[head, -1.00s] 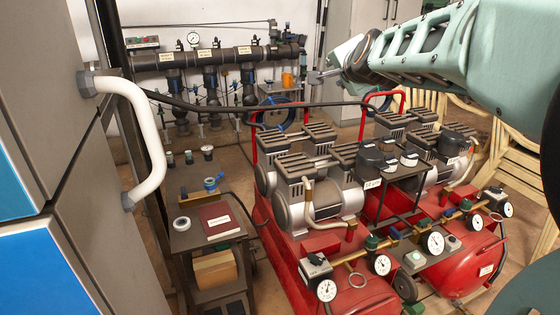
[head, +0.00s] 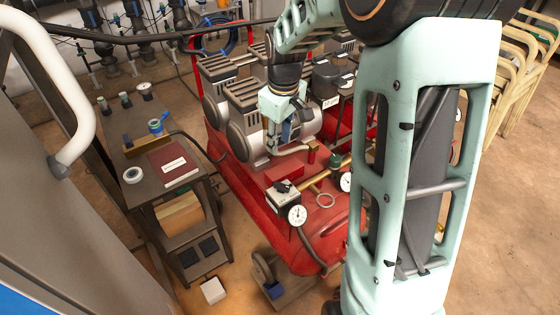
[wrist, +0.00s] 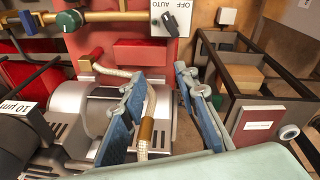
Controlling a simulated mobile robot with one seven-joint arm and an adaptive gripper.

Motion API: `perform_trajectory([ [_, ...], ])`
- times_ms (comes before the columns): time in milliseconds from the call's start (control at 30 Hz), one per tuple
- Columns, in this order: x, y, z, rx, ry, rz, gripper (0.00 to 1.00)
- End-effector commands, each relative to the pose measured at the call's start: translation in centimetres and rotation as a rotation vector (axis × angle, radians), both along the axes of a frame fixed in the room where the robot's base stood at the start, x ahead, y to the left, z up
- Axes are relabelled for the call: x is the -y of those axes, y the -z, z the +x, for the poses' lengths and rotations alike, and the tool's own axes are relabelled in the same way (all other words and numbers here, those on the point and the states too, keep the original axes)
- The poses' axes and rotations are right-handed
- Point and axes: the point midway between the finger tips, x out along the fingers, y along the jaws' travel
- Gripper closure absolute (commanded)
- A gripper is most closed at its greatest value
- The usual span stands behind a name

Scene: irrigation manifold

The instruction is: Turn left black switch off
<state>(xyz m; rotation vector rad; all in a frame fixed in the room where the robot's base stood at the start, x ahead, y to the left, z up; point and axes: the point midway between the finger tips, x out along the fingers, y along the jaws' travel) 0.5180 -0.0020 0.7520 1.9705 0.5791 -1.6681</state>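The left pressure switch box (head: 283,200) is pale with a dark top and sits at the front of the left red compressor, beside a dial gauge. Its black switch (wrist: 167,22) shows at the top of the wrist view, on a face lettered OFF and AUTO; I cannot tell its exact setting. My gripper (wrist: 159,78) is open, with blue-lined fingers apart and nothing held. It hangs over the silver compressor motor, behind the switch box in the head view and apart from it. A brass fitting with a braided hose (wrist: 146,132) shows between the fingers.
A dark cart (head: 150,205) with a red book (head: 173,165) and white tape roll (head: 132,175) stands left of the compressor. A brass pipe (wrist: 110,17) with a green knob runs beside the switch box. My arm hides the right compressor.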

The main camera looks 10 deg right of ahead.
Motion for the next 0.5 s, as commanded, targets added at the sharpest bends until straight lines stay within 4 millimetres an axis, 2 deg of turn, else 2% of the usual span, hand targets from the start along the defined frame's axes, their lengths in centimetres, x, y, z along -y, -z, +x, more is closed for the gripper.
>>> perform_trajectory([
  [33, 0.2, 1.1, -1.2, -0.051, -0.068, -0.010, 0.72],
  [100, 0.2, 1.9, -2.5, -0.105, -0.153, -0.020, 0.72],
  [200, 0.3, 2.6, -3.7, -0.149, -0.225, -0.026, 0.72],
  [367, 0.3, 4.0, -4.2, -0.167, -0.259, -0.027, 0.72],
  [500, 0.3, 6.5, -4.2, -0.168, -0.258, -0.026, 0.72],
])
